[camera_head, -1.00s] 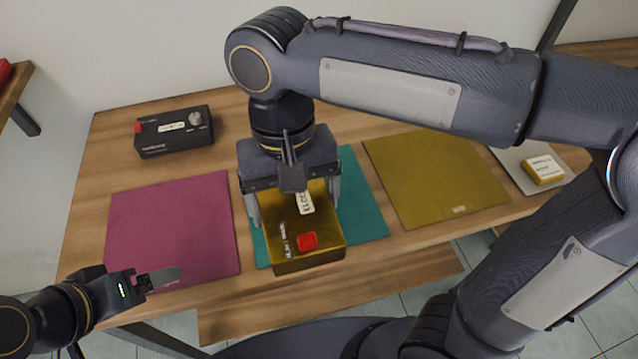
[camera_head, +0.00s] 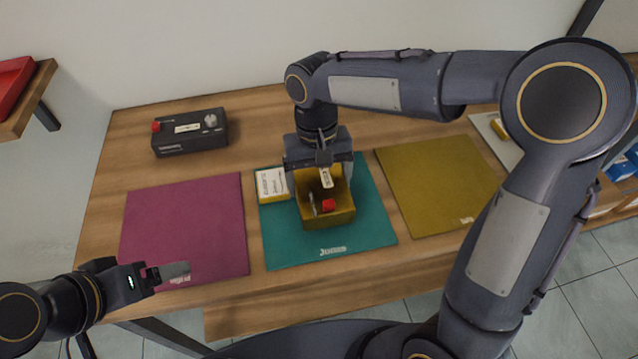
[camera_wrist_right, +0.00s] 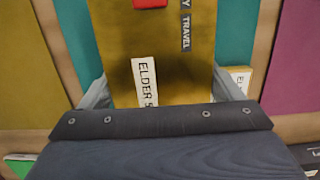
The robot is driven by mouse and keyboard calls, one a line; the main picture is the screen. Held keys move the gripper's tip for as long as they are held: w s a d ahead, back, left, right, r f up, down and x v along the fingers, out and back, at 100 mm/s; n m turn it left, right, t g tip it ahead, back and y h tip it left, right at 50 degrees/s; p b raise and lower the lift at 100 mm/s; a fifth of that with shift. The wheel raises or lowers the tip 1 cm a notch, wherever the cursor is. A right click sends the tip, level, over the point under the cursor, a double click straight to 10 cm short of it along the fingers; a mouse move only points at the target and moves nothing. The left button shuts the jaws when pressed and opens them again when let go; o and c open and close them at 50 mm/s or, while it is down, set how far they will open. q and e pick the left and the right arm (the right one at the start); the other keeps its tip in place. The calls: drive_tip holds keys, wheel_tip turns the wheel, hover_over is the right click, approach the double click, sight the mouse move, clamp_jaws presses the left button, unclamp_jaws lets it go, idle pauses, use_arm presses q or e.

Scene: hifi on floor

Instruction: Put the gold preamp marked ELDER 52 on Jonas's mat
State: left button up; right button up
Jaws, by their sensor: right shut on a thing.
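The gold preamp (camera_head: 333,218) has a red knob and a white label; the right wrist view shows the gold preamp (camera_wrist_right: 120,35) with the label reading ELDER 5, the rest cut off. My right gripper (camera_head: 319,178) is shut on its rear part, one finger on each side. The preamp is over the middle of the teal mat (camera_head: 285,245), whose front label appears to read Jonas. I cannot tell whether it touches the mat. My left gripper (camera_head: 170,273) is at the magenta mat's front edge, and its jaw opening is unclear.
A small white and yellow box (camera_head: 271,185) is at the teal mat's back left corner, close to the preamp. The magenta mat (camera_head: 185,225) and olive mat (camera_head: 435,180) are bare. A black device (camera_head: 190,133) stands at the back left.

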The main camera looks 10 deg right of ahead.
sight(317, 170)
drive_tip(key=shift+f, duration=1)
drive_tip(key=shift+f, duration=0.2)
drive_tip(key=o, duration=1.5)
drive_tip(key=shift+s, duration=0.1)
drive_tip(key=r, duration=0.4)
drive_tip(key=w+r, duration=0.1)
drive_tip(key=r, duration=0.7)
drive_tip(key=shift+w+r, duration=0.15)
drive_tip(key=shift+w, duration=0.25)
drive_tip(key=s+d+t+y, duration=0.3)
drive_tip(key=s+d, duration=0.6)
drive_tip(key=d, duration=0.1)
drive_tip(key=s+f+t, duration=0.1)
drive_tip(key=s+f, duration=0.1)
drive_tip(key=s, duration=0.1)
drive_tip(key=s+d+f+m+t, duration=0.1)
drive_tip(key=s+f+t, duration=0.1)
drive_tip(key=s, duration=0.1)
drive_tip(key=s+d+f+m+t, duration=0.1)
drive_tip(key=s+f, duration=0.1)
drive_tip(key=s, duration=0.1)
drive_tip(key=shift+d+f+y, duration=0.15)
drive_tip(key=shift+d+y, duration=0.1)
drive_tip(key=shift+y, duration=0.15)
